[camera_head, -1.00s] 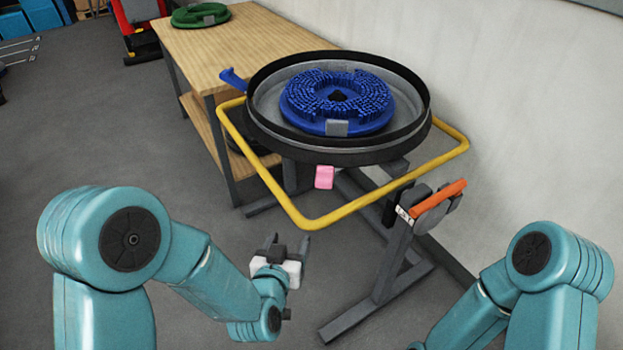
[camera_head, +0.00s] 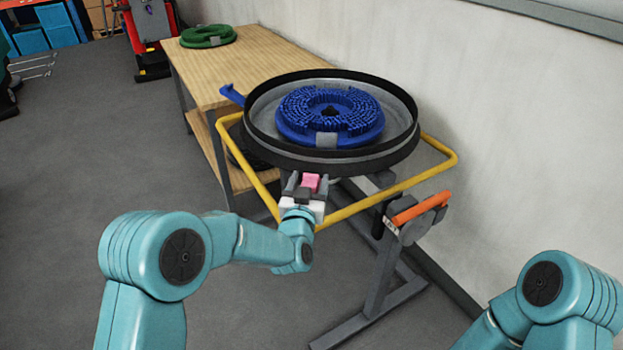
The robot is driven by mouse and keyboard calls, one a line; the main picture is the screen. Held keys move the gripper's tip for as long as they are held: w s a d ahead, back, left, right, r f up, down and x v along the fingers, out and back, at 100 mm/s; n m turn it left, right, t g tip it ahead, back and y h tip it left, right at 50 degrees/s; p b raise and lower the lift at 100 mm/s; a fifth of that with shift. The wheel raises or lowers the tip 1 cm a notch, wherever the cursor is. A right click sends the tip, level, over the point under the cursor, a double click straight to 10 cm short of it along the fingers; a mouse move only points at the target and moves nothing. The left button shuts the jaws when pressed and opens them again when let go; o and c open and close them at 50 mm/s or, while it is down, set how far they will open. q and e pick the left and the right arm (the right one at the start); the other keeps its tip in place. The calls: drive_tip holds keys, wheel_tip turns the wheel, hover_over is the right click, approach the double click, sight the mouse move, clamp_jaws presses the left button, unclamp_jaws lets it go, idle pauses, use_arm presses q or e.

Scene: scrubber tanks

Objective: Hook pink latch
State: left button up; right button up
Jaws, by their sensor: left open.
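The pink latch (camera_head: 310,181) hangs at the front underside of the round black-rimmed tank (camera_head: 335,163). My left gripper (camera_head: 304,184) is open at the latch, with its dark fingers on either side of the pink piece. I cannot tell whether the fingers touch it. The lower part of the latch is hidden behind the gripper. My right arm comes in at the lower right, and its gripper is out of the picture.
A yellow rail (camera_head: 372,204) runs around the tank, close to my left gripper. An orange lever (camera_head: 420,208) sits on the grey stand at the right. A blue brush (camera_head: 330,115) lies in the tank. A wooden table (camera_head: 255,60) stands behind, beside the wall.

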use_arm(q)
drive_tip(key=shift+w, duration=0.65)
drive_tip(key=shift+d, duration=0.1)
